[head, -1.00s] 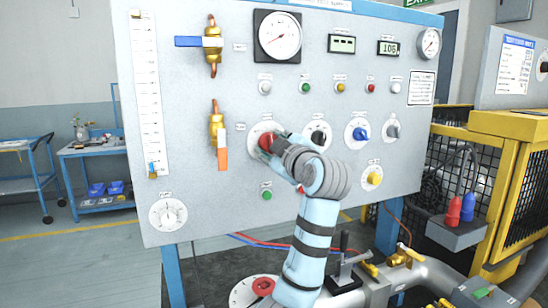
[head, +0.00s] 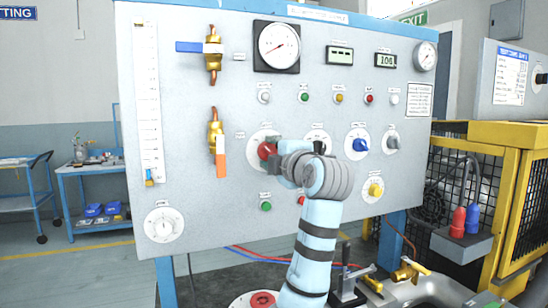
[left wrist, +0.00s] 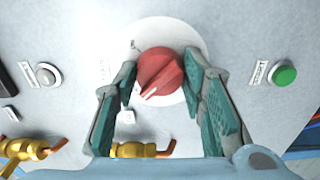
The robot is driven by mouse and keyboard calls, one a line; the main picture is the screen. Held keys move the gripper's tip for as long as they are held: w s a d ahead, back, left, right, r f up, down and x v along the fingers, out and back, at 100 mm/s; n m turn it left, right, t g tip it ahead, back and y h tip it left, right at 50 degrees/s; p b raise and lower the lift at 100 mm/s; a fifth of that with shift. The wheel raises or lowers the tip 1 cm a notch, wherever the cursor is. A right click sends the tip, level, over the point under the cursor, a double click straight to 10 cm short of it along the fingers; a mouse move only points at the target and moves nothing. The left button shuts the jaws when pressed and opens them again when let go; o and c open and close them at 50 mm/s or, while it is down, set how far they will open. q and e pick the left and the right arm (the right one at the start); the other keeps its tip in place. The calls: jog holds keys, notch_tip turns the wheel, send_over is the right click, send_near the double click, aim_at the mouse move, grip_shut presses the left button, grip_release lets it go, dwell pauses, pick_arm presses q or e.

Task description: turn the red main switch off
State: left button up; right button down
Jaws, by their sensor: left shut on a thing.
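The red main switch (head: 266,150) is a round red knob on a white disc, on the grey panel left of the black knob. In the left wrist view the red knob (left wrist: 160,72) has a white pointer mark slanting to the lower left. My left gripper (head: 272,158) is at the switch, its fingers on either side of the knob. In the left wrist view the gripper (left wrist: 160,75) is shut on the knob, with fingertips left and right of it. The gripper partly hides the knob in the head view. My right gripper is not in view.
The black knob (head: 318,143) is close on the right, partly behind my arm. A blue knob (head: 360,145) and a yellow knob (head: 376,190) are further right. A brass valve with an orange handle (head: 221,158) is on the left. A green button (head: 265,206) is below.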

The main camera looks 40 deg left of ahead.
pick_arm(q)
jog(key=shift+f, duration=0.15)
dwell(0.3)
jog(key=o, duration=1.2)
jog(key=shift+c, duration=0.2)
jog(key=v, duration=1.2)
jog(key=shift+s, duration=0.15)
